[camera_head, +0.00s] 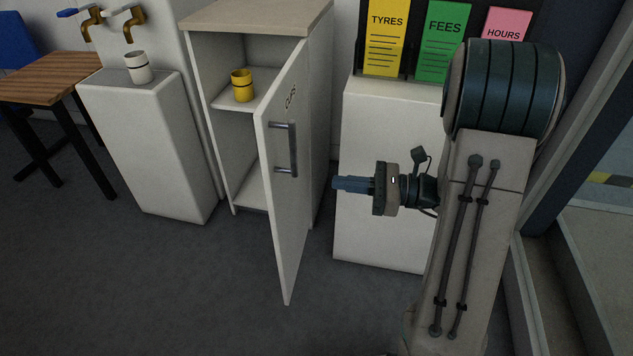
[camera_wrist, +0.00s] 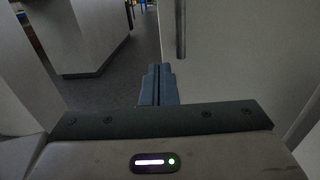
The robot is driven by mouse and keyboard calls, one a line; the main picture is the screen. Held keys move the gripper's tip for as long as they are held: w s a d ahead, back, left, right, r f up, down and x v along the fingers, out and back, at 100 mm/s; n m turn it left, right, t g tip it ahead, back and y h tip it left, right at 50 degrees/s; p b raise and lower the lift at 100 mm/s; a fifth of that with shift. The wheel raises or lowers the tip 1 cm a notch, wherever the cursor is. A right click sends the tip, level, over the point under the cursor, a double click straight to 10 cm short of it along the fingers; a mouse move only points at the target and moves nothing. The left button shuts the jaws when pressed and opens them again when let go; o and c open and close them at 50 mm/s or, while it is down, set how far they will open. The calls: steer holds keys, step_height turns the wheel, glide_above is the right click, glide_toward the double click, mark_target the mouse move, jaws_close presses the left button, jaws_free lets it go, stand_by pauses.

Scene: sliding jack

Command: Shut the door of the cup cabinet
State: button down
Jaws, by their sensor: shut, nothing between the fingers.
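The cup cabinet (camera_head: 272,20) stands at the back, left of my arm. Its white door (camera_head: 290,210), lettered "CUPS", is hinged on the right and stands wide open toward the camera. A grey bar handle (camera_head: 292,150) is on the door's face; part of it also shows in the wrist view (camera_wrist: 181,30). A yellow cup (camera_head: 241,86) stands on the inner shelf. My gripper (camera_head: 338,184) is shut and empty, to the right of the door and pointing left toward it. In the wrist view the fingers (camera_wrist: 158,84) are together, with the door (camera_wrist: 235,60) ahead and right.
A white pedestal (camera_head: 150,150) with a white cup (camera_head: 138,67) stands left of the cabinet, under two taps. A white counter (camera_head: 385,170) with coloured leaflets is behind my gripper. A wooden table (camera_head: 45,78) is at far left. The floor in front of the cabinet is clear.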

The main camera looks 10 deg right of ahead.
mark_target(270, 173)
steer(key=b+x, duration=0.1)
steer(key=x, duration=0.3)
steer(key=b+x, duration=0.1)
steer(key=x, duration=0.3)
steer(key=b+x, duration=0.1)
steer(key=x, duration=0.4)
steer(key=shift+w+d, duration=0.15)
steer(key=shift+w, duration=0.1)
